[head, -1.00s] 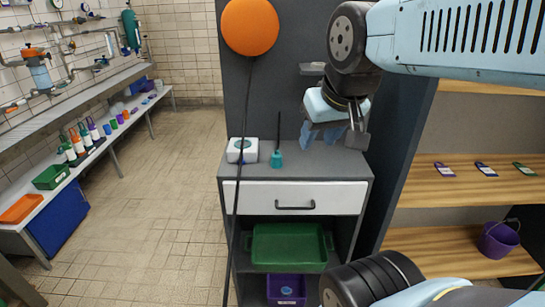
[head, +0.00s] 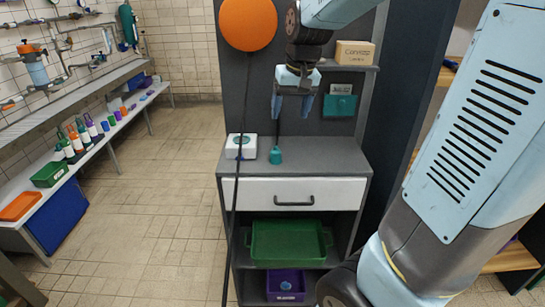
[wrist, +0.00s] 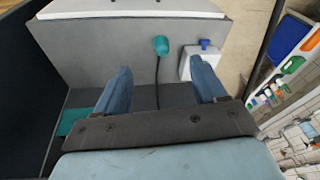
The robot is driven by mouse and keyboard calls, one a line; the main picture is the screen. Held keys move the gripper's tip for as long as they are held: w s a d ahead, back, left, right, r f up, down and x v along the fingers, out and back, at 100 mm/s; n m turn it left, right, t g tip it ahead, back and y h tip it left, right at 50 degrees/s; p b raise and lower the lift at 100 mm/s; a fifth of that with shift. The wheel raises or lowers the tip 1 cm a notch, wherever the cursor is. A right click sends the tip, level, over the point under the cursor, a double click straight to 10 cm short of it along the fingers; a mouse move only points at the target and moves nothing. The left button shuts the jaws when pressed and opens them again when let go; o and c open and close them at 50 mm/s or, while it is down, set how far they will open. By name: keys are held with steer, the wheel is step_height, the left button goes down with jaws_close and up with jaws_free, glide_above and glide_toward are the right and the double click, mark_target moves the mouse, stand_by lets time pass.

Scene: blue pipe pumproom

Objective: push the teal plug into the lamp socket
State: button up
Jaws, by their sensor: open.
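The teal plug (head: 276,156) stands on the grey cabinet top, with a dark cable rising from it. My gripper (head: 291,114) points down, open and empty, above and slightly right of the plug. It also shows in the wrist view (wrist: 161,75).
An orange disc (head: 248,24) hangs over the cabinet, with a long dark cord running down. A small shelf with a cardboard box (head: 354,53) and a teal wall pocket (head: 339,105) are right of my gripper. The cabinet top (head: 325,152) is clear on its right.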

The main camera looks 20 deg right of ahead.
steer(key=g+h, duration=0.1)
glide_above(275, 146)
steer(key=s, duration=0.1)
steer(key=shift+m, duration=0.3)
step_height(275, 146, down, 5)
steer(key=shift+f, duration=0.15)
steer(key=f, duration=0.5)
steer(key=w+f, duration=0.1)
steer(key=f, duration=0.2)
steer(key=shift+f, duration=0.25)
steer(key=shift+w+d+f, duration=0.1)
steer(key=shift+w+f, duration=0.05)
steer(key=shift+f, duration=1.15)
steer(key=shift+w+f, duration=0.1)
steer(key=shift+f, duration=1.2)
steer(key=shift+c, duration=0.4)
steer(key=c, duration=1)
